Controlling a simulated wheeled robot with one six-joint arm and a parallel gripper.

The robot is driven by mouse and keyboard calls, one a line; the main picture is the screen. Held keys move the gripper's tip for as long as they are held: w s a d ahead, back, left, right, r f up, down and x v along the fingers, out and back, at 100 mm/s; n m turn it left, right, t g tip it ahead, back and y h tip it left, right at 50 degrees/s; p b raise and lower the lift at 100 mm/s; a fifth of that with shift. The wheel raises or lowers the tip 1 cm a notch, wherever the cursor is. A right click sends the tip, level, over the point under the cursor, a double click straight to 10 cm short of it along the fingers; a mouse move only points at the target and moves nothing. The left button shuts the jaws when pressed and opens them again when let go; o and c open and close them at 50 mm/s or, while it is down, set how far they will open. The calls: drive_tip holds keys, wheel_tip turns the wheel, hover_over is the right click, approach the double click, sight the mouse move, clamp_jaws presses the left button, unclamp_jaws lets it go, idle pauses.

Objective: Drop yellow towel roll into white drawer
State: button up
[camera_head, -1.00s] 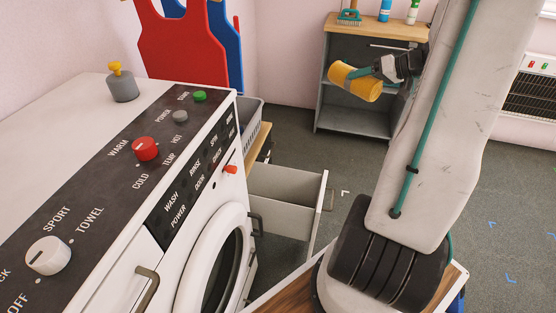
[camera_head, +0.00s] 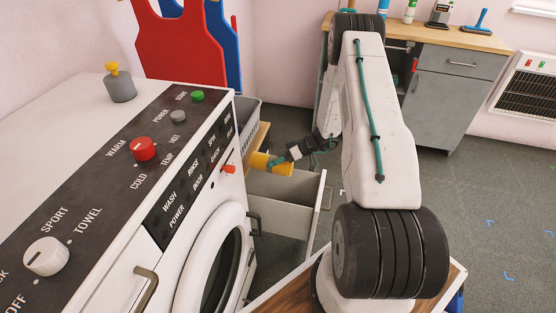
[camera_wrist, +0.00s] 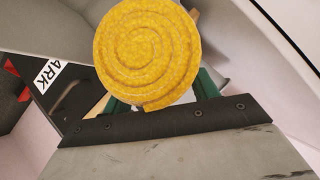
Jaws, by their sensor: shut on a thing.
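The yellow towel roll (camera_head: 272,163) is held by my gripper (camera_head: 288,156) above the open white drawer (camera_head: 284,219), near its back edge in the head view. In the wrist view the roll's spiral end (camera_wrist: 147,52) faces the camera, with green finger parts of my gripper on both sides of it. My gripper is shut on the roll. The drawer is pulled out beside the washing machine, and its inside looks empty where I can see it. The roll's far side is hidden.
The white washing machine (camera_head: 215,235) with knobs stands at the left, close to the drawer. A grey basket (camera_head: 248,118) is behind the roll. A grey cabinet (camera_head: 445,90) with a wooden top stands at the back right.

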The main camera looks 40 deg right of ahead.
drive_tip(key=shift+f, duration=2.8)
drive_tip(key=o, duration=1.1)
drive_tip(key=shift+o, duration=0.2)
drive_tip(key=v, duration=0.8)
